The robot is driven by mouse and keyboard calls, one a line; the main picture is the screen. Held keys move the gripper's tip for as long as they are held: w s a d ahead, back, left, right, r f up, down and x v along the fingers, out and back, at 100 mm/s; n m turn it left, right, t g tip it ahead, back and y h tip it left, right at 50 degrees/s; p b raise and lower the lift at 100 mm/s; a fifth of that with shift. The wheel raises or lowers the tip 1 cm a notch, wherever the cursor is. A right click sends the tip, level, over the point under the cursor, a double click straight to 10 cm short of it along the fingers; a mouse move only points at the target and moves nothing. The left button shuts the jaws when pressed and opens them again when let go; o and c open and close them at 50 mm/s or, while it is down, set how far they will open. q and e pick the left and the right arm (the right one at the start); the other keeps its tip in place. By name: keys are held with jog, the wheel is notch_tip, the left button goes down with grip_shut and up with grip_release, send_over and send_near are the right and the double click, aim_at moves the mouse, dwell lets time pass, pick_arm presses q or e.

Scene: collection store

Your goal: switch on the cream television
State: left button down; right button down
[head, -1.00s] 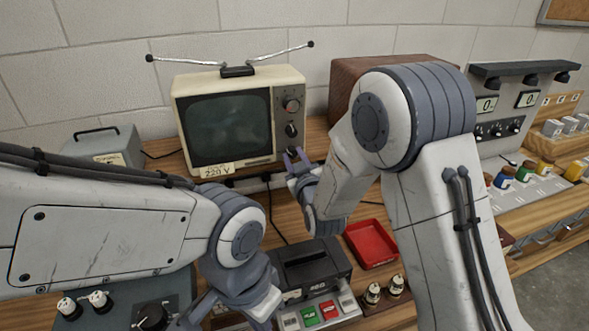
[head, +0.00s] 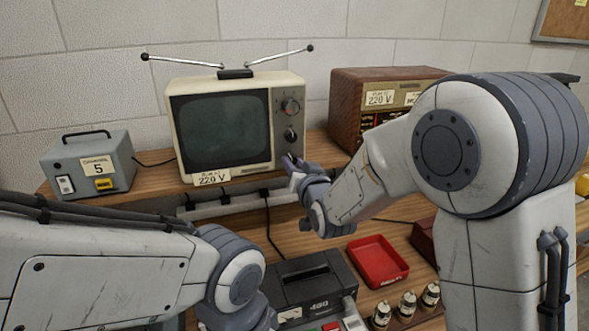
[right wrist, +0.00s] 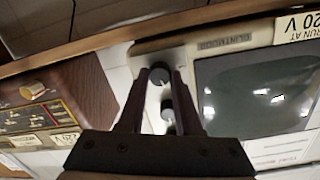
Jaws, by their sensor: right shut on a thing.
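The cream television (head: 221,172) stands on the shelf against the wall, its screen (head: 215,123) dark. My right gripper (head: 289,160) is at the front of the panel, by the lower knob. In the right wrist view, which shows the television upside down, my right gripper (right wrist: 159,75) has its fingers on either side of the lower knob (right wrist: 158,77), shut on it. My left arm enters at lower left; its gripper is out of frame.
A brown wooden radio (head: 345,105) stands right of the television, a grey box (head: 118,160) left of it. A power strip (head: 225,207) runs below the shelf edge. A red tray (head: 377,262) and a black device (head: 308,283) lie on the bench below.

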dwell(0.4)
jog(key=c, duration=0.6)
grip_release()
jog(key=b+v, duration=0.2)
jog(key=v, duration=0.8)
jog(key=shift+s+b, duration=0.25)
jog(key=shift+b, duration=0.15)
